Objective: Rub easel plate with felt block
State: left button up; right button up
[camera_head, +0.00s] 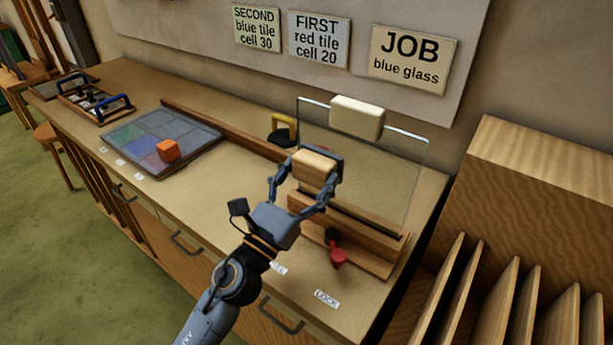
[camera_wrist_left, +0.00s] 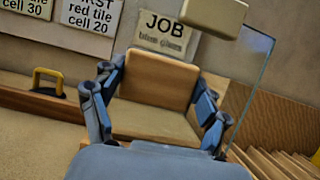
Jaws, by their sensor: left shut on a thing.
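The glass easel plate (camera_head: 395,180) stands upright in a wooden easel base (camera_head: 372,250) at the right end of the bench. In the left wrist view its right edge (camera_wrist_left: 254,80) shows behind my gripper. My left gripper (camera_head: 308,180) is shut on the tan felt block (camera_head: 318,164), with a finger on each side. The block also fills the middle of the left wrist view (camera_wrist_left: 155,80). It is in front of the plate's left part; I cannot tell whether it touches the glass. My right gripper is out of view.
A cream block (camera_head: 357,117) sits at the plate's top edge. A red-knobbed lever (camera_head: 338,258) is on the base's front. A yellow-handled thing (camera_head: 284,128) stands behind left. An orange cube (camera_head: 168,150) lies on the tile panel (camera_head: 135,140). Slotted wooden rack (camera_head: 545,200) at right.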

aim_at(339, 167)
pick_arm(q)
jog(key=shift+w+d, duration=0.2)
jog(key=shift+w, duration=0.1)
jog(key=shift+s+d, duration=0.6)
jog(key=shift+d, duration=0.2)
jog(key=shift+s+d, duration=0.6)
jog(key=shift+d, duration=0.2)
jog(key=shift+w+a+r, duration=0.1)
jog(key=shift+w+a, duration=1.2)
jog(key=shift+a, duration=0.3)
jog(key=shift+s, duration=0.1)
jog(key=shift+s+a, duration=1.1)
jog(key=shift+s, duration=0.3)
jog(key=shift+s+a, duration=0.6)
jog(key=shift+s, duration=0.3)
